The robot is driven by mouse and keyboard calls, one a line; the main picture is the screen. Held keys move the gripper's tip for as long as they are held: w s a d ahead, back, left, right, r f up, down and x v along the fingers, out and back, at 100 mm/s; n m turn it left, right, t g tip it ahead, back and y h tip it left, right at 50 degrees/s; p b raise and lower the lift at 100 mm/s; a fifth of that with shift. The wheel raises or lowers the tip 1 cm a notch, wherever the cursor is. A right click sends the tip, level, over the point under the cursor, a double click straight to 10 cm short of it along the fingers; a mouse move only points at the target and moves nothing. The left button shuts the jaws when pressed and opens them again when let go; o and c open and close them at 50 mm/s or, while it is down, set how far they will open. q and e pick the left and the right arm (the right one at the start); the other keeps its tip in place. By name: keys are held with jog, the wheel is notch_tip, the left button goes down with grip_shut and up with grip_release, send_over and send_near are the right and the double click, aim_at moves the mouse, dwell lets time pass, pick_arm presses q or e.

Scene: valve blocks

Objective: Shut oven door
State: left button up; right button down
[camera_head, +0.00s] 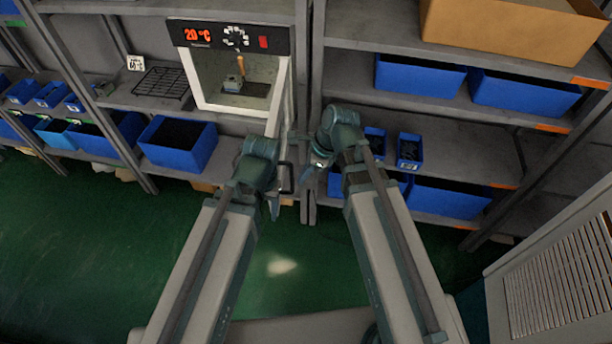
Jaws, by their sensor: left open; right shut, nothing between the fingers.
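The oven (228,36) sits on the shelf at upper centre, with a red 20 °C readout. Its door (281,105) stands open, hinged on the right and swung out towards me, seen nearly edge-on. A dark handle (287,178) shows at the door's near end, between my grippers. Inside the oven, a small grey block with an orange top (236,82) stands on a dark plate. My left gripper (273,204) is open, just left of the handle; whether it touches is unclear. My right gripper (307,178) is shut and empty, right of the door.
Blue bins (178,144) line the shelves left of the oven, and more blue bins (420,78) fill the right shelves. A black wire rack (162,83) lies left of the oven. A shelf post (316,60) stands right of the door. The green floor (90,250) is clear at left.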

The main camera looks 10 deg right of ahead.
jog(key=w+a+f+b, duration=0.1)
jog(key=a+f+b, duration=0.2)
jog(key=a+f, duration=0.1)
jog(key=shift+a+f+b, duration=0.3)
jog(key=shift+a, duration=0.55)
